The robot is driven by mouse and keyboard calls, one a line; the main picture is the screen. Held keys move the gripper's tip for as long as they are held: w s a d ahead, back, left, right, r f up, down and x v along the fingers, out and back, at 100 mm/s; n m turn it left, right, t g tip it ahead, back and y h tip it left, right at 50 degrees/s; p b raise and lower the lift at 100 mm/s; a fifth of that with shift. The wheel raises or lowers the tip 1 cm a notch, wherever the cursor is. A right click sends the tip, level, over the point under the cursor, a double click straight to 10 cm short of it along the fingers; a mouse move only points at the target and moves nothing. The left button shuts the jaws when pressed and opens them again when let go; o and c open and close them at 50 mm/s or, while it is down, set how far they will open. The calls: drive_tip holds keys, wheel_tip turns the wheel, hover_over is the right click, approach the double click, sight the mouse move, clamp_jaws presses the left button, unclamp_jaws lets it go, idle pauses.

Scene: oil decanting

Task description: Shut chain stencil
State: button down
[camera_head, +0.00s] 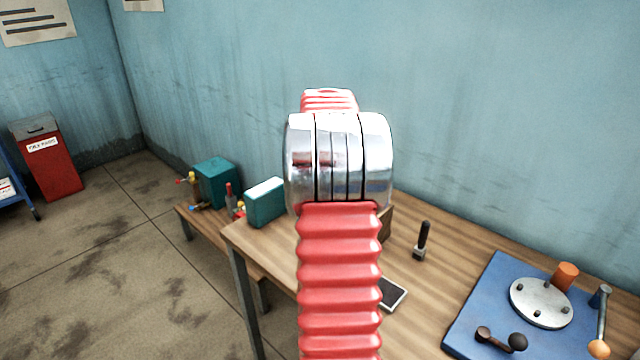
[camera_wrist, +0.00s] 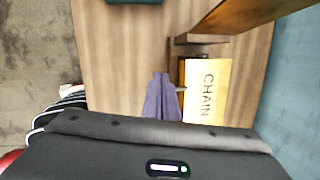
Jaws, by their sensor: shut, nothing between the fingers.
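The chain stencil (camera_wrist: 208,88) is a pale yellow plate lettered CHAIN, seen in the wrist view right of centre over the wooden table. A brown wooden piece (camera_wrist: 200,50) stands at its upper edge. Whether the plate is tilted or flat, I cannot tell. My gripper (camera_wrist: 163,76) is shut and empty, its purple-grey fingers just left of the plate; whether they touch it is unclear. The lower end of the plate is hidden by my gripper's body. In the head view my arm hides the gripper and the stencil.
The table (camera_head: 445,285) carries a teal box (camera_head: 265,203), a black-handled tool (camera_head: 422,240), a dark flat pad (camera_head: 391,293) and a blue board (camera_head: 480,310) with a metal disc. A larger brown piece (camera_wrist: 245,14) overhangs at the upper right of the wrist view. The wall is close behind.

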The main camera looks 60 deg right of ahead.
drive_tip(key=shift+r, duration=0.1)
idle(0.4)
drive_tip(key=w+a+r, duration=0.1)
drive_tip(key=w+r, duration=0.6)
drive_tip(key=r, duration=0.3)
drive_tip(key=shift+r, duration=0.4)
drive_tip(key=shift+s, duration=0.1)
drive_tip(key=shift+a, duration=0.15)
